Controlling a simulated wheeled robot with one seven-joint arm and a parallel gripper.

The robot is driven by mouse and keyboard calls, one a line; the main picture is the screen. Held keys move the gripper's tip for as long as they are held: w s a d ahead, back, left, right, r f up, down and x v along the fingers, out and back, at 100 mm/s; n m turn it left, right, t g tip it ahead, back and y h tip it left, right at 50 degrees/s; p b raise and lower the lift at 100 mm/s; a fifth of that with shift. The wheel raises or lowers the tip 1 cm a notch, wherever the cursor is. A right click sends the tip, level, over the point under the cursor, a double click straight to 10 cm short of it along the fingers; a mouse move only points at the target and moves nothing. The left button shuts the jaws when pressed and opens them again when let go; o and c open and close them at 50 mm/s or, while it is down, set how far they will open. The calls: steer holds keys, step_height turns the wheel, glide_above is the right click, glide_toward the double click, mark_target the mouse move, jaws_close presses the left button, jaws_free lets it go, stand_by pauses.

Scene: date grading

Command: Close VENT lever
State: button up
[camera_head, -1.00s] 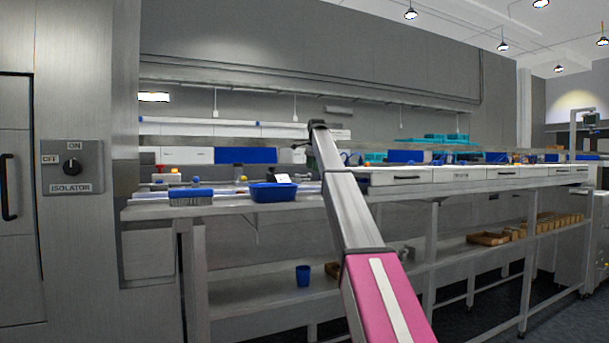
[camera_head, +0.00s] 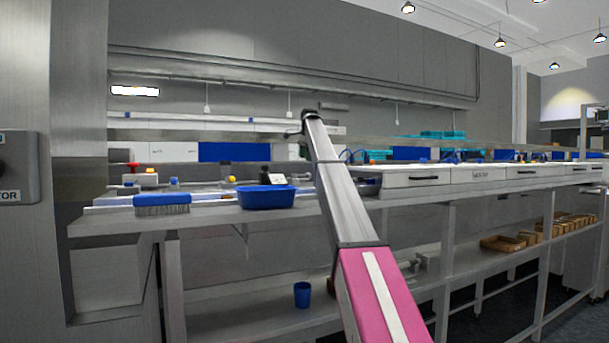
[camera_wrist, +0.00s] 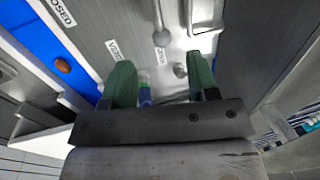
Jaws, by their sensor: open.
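In the wrist view, my gripper (camera_wrist: 160,64) shows two green fingers spread apart with nothing clamped between them. A grey rod with a round knob (camera_wrist: 161,38), which looks like a lever, lies just beyond the fingertips on a pale panel, apart from them. A small round metal stud (camera_wrist: 180,70) sits near the right finger. A white label (camera_wrist: 113,50) beside the rod is turned and too small to read surely. Another label (camera_wrist: 62,12) seems to read CLOSED. In the head view my arm reaches over the bench, and my gripper cannot be made out.
The long bench (camera_head: 220,222) runs across the head view. A blue tray (camera_head: 265,198) and a blue-backed brush (camera_head: 162,205) stand near its front edge. White drawers (camera_head: 415,178) lie right of my arm. A blue cup (camera_head: 302,295) stands on the lower shelf.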

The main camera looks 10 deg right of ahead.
steer(key=f, duration=0.2)
steer(key=w+f, duration=0.1)
steer(key=f, duration=0.5)
steer(key=shift+w+a+f, duration=0.2)
steer(key=shift+w+a, duration=0.05)
steer(key=shift+w, duration=0.05)
steer(key=shift+c, duration=0.3)
jaws_close()
